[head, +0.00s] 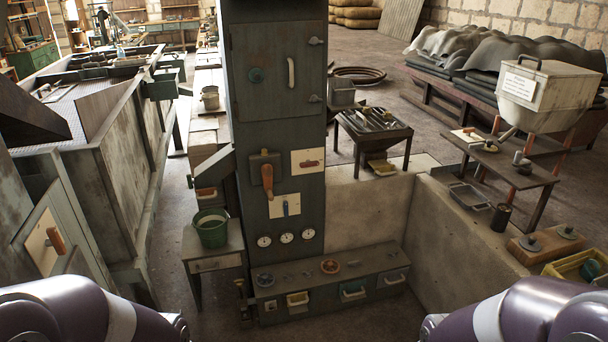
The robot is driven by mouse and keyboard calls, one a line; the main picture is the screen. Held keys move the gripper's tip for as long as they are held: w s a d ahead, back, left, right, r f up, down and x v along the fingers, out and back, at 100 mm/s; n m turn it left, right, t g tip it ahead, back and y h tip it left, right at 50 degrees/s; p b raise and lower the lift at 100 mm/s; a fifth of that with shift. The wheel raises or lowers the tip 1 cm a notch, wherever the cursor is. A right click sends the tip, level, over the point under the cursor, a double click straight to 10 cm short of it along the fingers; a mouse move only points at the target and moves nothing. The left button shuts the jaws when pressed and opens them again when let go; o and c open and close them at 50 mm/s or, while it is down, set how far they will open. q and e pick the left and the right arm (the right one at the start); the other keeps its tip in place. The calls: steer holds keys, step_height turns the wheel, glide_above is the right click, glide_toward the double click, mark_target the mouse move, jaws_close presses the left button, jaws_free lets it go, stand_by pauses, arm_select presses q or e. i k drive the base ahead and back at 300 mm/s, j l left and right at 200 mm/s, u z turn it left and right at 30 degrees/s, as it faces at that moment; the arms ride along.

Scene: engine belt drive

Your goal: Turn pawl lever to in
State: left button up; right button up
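No label readable here marks one part as the pawl lever. The dark grey-green column carries a large orange-brown handle (267,179) on a dark block, hanging down. To its right a cream plate (309,167) bears a small reddish lever lying about level. Below, another cream plate bears a small blue lever (286,208), upright. At the far left, an orange-brown lever (56,240) sits tilted on a cream plate on a grey-green panel. Lettering on the plates is too small to read. Only my purple arm links show at the bottom corners; both grippers are out of view.
Three gauges (287,237) sit low on the column, above a bench (330,270) with drawers. A green bucket (211,229) stands on a small table at left. A low concrete wall (460,230) and a hopper (545,90) are at right. Bare floor lies before the bench.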

mark_target(309, 163)
steer(key=i+l+u, duration=0.35)
steer(key=i+l, duration=0.15)
steer(key=i, duration=0.35)
steer(key=i+l+u, duration=0.35)
steer(key=i+l, duration=0.35)
steer(key=i+l+u, duration=0.35)
steer(key=i+l, duration=0.4)
steer(key=l, duration=0.2)
